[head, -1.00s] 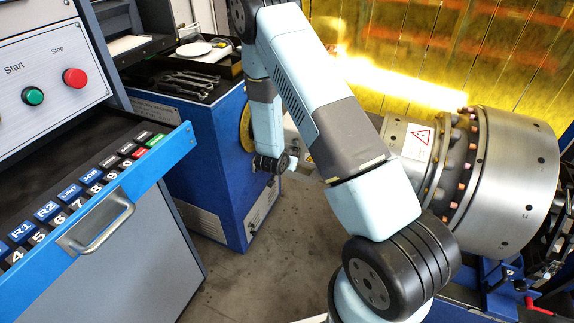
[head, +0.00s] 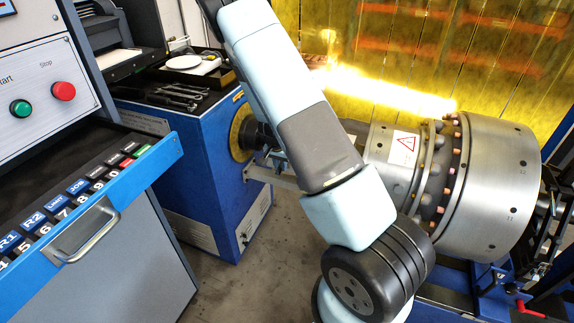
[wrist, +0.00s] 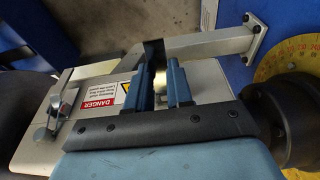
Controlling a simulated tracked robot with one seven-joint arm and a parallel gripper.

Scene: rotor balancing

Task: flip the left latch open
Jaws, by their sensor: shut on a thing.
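In the wrist view, my gripper (wrist: 165,84) has its two blue fingers shut on a small latch (wrist: 159,72), a dark and brass-coloured piece at the edge of a grey guard cover (wrist: 88,118). The fingers hide most of this latch, so I cannot tell how far it is turned. A second, silvery latch (wrist: 53,104) sits on the cover further left in the wrist view, apart from my fingers. In the head view my arm hides the gripper and both latches.
A grey bracket arm (wrist: 212,45) passes close by my fingers to a blue cabinet (head: 195,150). A yellow dial (wrist: 288,55) and dark shaft coupling (wrist: 285,118) are at the right. The big steel rotor (head: 490,185) and open drawer (head: 100,200) flank my arm.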

